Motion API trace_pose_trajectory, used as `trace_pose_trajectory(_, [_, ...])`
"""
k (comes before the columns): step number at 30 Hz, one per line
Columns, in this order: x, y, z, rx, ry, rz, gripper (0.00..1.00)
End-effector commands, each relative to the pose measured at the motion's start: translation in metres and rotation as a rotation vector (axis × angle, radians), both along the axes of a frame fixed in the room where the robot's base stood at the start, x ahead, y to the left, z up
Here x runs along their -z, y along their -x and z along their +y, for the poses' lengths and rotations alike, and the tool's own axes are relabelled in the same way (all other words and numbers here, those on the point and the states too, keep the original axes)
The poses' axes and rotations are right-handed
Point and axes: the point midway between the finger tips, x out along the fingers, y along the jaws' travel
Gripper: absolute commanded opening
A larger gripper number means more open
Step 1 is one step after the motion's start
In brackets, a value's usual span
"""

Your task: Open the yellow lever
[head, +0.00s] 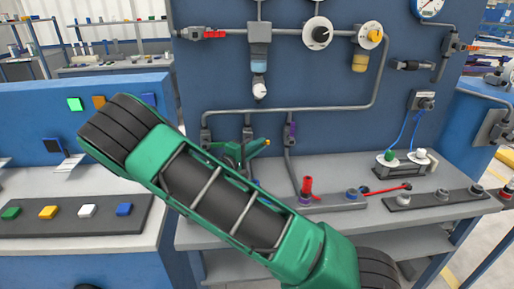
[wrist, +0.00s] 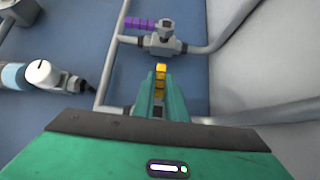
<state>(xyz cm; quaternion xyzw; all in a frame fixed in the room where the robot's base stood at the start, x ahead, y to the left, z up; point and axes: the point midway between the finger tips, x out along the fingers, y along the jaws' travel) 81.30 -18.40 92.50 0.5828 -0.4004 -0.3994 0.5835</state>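The yellow lever (wrist: 160,78) shows in the wrist view as a narrow ridged bar between my two green fingers. My gripper (wrist: 161,88) has its fingers close together along the lever's sides, with no clear gap, and looks shut on it. The lever's end sticks out past the fingertips; its valve is hidden behind my gripper. In the head view my gripper (head: 240,150) is at the lower pipes of the blue panel, with a small yellow-orange tip (head: 267,141) beside it.
A purple lever (wrist: 138,25) on a grey valve (wrist: 163,40) is close to my fingertips; this purple lever also shows in the head view (head: 291,132). Grey pipes (head: 300,107) surround my gripper. A white-capped fitting (wrist: 42,73) is left.

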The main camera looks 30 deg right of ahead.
Motion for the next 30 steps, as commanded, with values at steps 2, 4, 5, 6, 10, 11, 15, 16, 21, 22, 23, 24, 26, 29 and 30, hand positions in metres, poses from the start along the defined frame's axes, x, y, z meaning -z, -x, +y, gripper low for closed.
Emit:
trace_pose_trajectory(2, [0.0012,0.0002,0.0002,0.000,-0.002,0.002,0.00])
trace_pose_trajectory(4, [0.0014,0.0002,0.0002,0.000,-0.002,0.003,0.00])
trace_pose_trajectory(5, [0.0015,0.0003,0.0002,0.000,-0.002,0.003,0.00])
trace_pose_trajectory(6, [0.0016,0.0003,0.0002,0.000,0.002,0.005,0.00])
trace_pose_trajectory(10, [0.0009,0.0003,0.0000,0.000,0.037,0.022,0.00])
trace_pose_trajectory(11, [0.0008,0.0004,-0.0001,0.000,0.051,0.029,0.00])
trace_pose_trajectory(15, [-0.0015,0.0007,-0.0007,0.002,0.110,0.055,0.00])
trace_pose_trajectory(16, [-0.0017,0.0007,-0.0007,0.002,0.116,0.058,0.00])
trace_pose_trajectory(21, [-0.0019,0.0009,-0.0007,0.002,0.117,0.060,0.00])
trace_pose_trajectory(22, [-0.0018,0.0009,-0.0007,0.002,0.117,0.060,0.00])
trace_pose_trajectory(23, [-0.0017,0.0009,-0.0007,0.002,0.117,0.060,0.00])
trace_pose_trajectory(24, [-0.0016,0.0009,-0.0007,0.002,0.117,0.060,0.14])
trace_pose_trajectory(26, [-0.0018,0.0009,-0.0007,0.002,0.117,0.060,0.28])
trace_pose_trajectory(29, [-0.0024,0.0007,-0.0006,0.002,0.118,0.058,0.30])
trace_pose_trajectory(30, [-0.0025,0.0007,-0.0007,0.002,0.118,0.057,0.30])
